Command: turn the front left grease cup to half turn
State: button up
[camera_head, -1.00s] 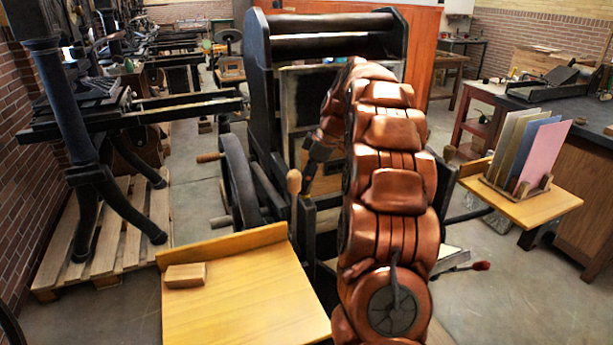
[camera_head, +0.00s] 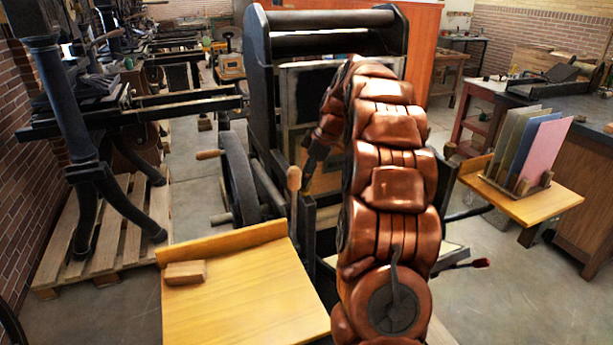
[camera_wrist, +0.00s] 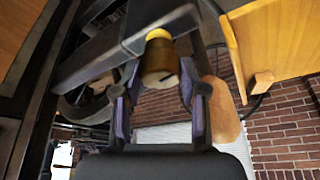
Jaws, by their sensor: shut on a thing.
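The grease cup (camera_wrist: 160,60) is a small brass-yellow cylinder on a dark press bar. It shows in the upper middle of the wrist view, with a short dark mark on its end face. My gripper (camera_wrist: 159,78) has one finger on each side of the cup and is shut on it. In the head view, my copper-coloured arm reaches over the press (camera_head: 262,60) and bends down on its left side. The fingertips and the cup cannot be made out there.
A wooden-tipped handle (camera_head: 294,179) stands upright close to my wrist. A yellow board (camera_head: 240,300) with a wooden block (camera_head: 186,273) lies at front left. A rack of coloured sheets (camera_head: 530,150) stands on a side shelf at right.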

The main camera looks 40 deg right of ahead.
jog(key=shift+f+m+b, duration=0.2)
jog(key=shift+m+b, duration=0.4)
jog(key=shift+b, duration=0.15)
jog(key=shift+r+m+t+h+b, duration=0.25)
jog(key=shift+m+t+h+b, duration=0.15)
jog(key=shift+m, duration=0.4)
jog(key=o, duration=0.9)
jog(key=shift+c, duration=0.2)
jog(key=v, duration=1.2)
